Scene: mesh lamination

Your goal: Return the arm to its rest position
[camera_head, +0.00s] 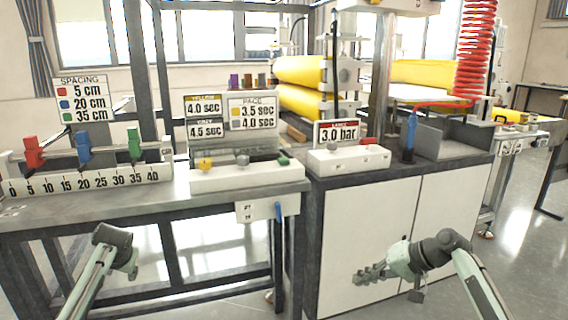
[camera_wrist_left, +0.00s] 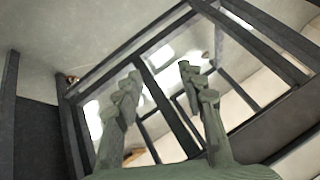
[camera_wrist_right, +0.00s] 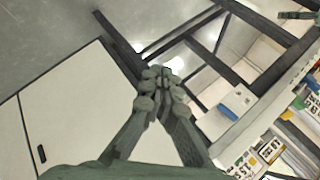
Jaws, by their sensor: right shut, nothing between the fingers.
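My right gripper (camera_head: 370,275) is in front of the white cabinet, below the bench top, and points left. In the right wrist view its fingertips (camera_wrist_right: 160,76) meet with nothing between them. My left arm comes in at the lower left of the head view, in front of the table's open frame. The left gripper's fingers do not show clearly there. In the left wrist view the left fingers (camera_wrist_left: 157,82) stand apart with an empty gap. Both grippers are clear of the tables and touch nothing that I can see.
The left table (camera_head: 100,205) carries a ruler (camera_head: 90,183) with red, blue and green clamps. A white control box (camera_head: 247,176) and another box (camera_head: 348,158) with a 3.0 bar sign stand behind. The white cabinet (camera_head: 385,225) is close to my right gripper.

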